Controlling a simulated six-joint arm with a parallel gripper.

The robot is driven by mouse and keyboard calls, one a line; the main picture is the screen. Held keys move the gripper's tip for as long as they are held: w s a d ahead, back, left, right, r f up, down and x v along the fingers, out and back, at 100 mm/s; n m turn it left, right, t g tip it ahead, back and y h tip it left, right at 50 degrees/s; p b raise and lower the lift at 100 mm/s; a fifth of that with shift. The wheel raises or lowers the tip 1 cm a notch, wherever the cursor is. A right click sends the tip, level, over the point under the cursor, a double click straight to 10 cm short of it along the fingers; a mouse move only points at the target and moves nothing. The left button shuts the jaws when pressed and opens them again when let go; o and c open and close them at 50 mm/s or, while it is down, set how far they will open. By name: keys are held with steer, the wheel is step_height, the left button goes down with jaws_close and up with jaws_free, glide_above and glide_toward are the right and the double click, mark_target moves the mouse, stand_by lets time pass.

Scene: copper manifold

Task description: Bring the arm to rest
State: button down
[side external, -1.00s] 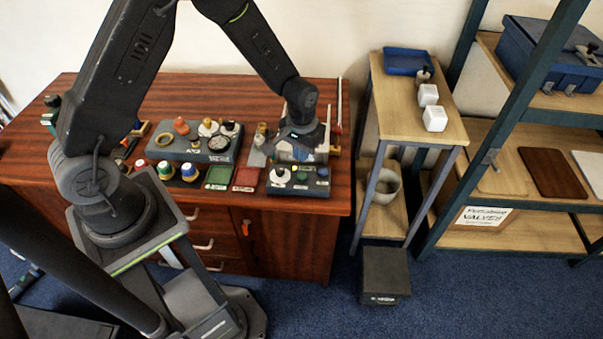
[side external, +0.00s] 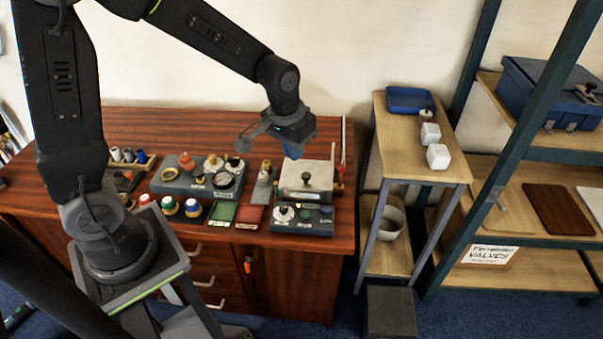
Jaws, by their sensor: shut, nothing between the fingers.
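My gripper (side external: 293,153) hangs above the right part of the wooden cabinet top, pointing down. Its fingers are shut with nothing between them. Below and slightly right of it is a metal box with a dark knob on its lid (side external: 318,172), apart from the fingers. My arm reaches over the cabinet from the left, its elbow raised beyond the top of the picture.
The cabinet top (side external: 150,118) holds a grey gauge block (side external: 185,184), green (side external: 222,212) and red (side external: 250,216) trays, and a dark block with knobs (side external: 302,228). A narrow side table (side external: 455,165) and shelving (side external: 540,225) stand right. Space above the cabinet's back is clear.

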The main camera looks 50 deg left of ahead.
steer(key=s+r+m+t, duration=0.2)
steer(key=s+r+t, duration=0.1)
steer(key=s+r, duration=1)
steer(key=s+d, duration=0.1)
steer(key=s, duration=0.2)
steer(key=shift+s+t, duration=0.3)
steer(key=shift+s, duration=0.05)
